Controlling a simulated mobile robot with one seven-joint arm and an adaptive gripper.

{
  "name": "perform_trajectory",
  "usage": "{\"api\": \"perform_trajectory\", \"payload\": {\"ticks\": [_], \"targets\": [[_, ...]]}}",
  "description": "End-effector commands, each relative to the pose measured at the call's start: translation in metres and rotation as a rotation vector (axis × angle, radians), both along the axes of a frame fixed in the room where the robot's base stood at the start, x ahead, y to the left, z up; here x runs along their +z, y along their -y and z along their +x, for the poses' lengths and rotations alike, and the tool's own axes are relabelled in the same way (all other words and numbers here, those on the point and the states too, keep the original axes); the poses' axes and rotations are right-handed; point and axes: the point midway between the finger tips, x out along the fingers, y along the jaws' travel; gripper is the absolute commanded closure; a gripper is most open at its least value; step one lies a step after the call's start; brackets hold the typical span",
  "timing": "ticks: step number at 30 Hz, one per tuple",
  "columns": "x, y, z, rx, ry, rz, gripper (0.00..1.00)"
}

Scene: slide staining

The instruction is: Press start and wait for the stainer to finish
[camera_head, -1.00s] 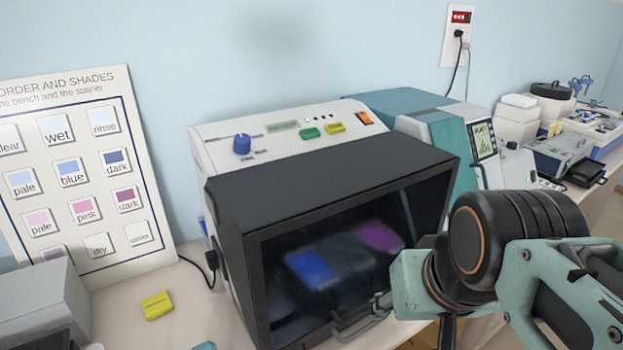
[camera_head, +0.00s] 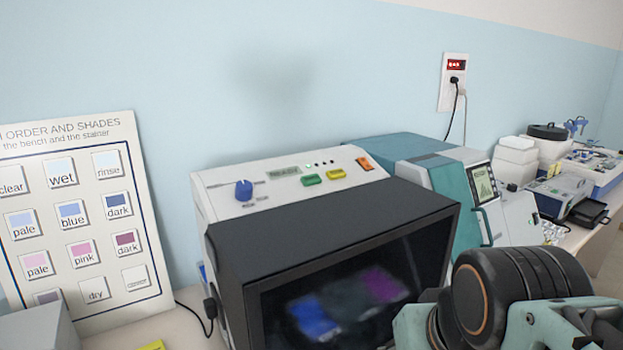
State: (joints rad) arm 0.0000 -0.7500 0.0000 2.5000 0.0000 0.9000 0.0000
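The stainer (camera_head: 225,200) stands on the bench, a white machine with a black front hood. Its dark door window (camera_head: 335,295) looks shut, and blurred blue and purple patches show behind it. On the sloping top panel are a blue knob (camera_head: 243,190), a small display (camera_head: 284,173) that seems to read READY, a green button (camera_head: 312,180), a yellow button (camera_head: 336,174) and an orange switch (camera_head: 365,163). Small indicator lights sit above the buttons. Which button is start cannot be read. My arm crosses the lower right, in front of the stainer's right side; my gripper is out of frame.
A staining chart (camera_head: 75,215) leans on the wall at left. A grey box (camera_head: 38,328) and a yellow block (camera_head: 152,345) are at lower left. A teal-and-white machine with a screen (camera_head: 481,188) stands right of the stainer. The space above the panel is clear.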

Motion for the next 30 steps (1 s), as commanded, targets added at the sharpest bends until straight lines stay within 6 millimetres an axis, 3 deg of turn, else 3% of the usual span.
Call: {"api": "perform_trajectory", "payload": {"ticks": [2, 13, 30], "targets": [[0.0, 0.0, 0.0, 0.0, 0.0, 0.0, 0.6], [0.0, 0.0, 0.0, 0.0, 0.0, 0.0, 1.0], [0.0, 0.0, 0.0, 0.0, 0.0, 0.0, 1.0]]}}
